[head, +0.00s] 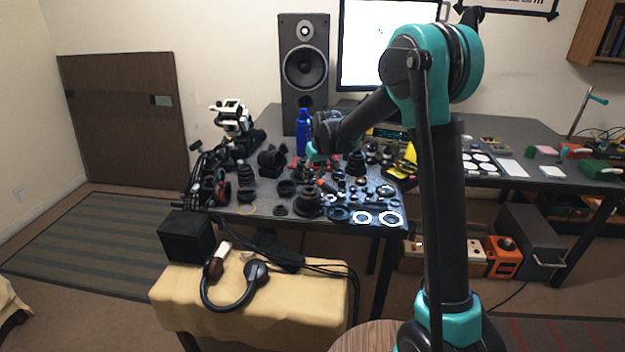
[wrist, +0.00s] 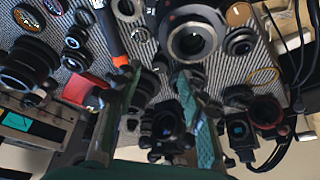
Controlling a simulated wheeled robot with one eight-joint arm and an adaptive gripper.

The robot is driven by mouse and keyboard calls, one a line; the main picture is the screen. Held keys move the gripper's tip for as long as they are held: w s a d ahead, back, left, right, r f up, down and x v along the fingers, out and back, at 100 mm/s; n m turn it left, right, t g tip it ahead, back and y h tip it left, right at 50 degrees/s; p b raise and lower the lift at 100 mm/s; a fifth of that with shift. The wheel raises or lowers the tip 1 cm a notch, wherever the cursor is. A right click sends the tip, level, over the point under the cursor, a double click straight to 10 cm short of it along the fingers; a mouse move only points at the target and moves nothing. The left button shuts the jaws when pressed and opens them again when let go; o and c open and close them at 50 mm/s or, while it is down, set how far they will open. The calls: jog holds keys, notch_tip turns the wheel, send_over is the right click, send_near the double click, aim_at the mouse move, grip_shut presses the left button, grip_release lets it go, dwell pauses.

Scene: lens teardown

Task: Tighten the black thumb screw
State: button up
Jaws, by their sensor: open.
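My gripper (wrist: 158,85) hangs over the crowded lens-parts table. In the wrist view its two teal-lined fingers stand apart with nothing held between them. In the head view the gripper (head: 318,152) is small and partly hidden among the dark parts. I cannot pick out the black thumb screw for sure in either view; many small black parts look alike. A large lens barrel with a metal mount ring (wrist: 192,40) lies just beyond the fingertips. A dark round part (wrist: 168,122) shows between the fingers, apart from both.
The table (head: 262,208) is packed with lenses, rings and small parts. A blue bottle (head: 303,132) and a tall speaker (head: 304,72) stand behind. A yellow-covered stand with headphones (head: 232,290) is in front.

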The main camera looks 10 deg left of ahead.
aim_at(311, 183)
jog(key=shift+x, duration=1.4)
grip_shut()
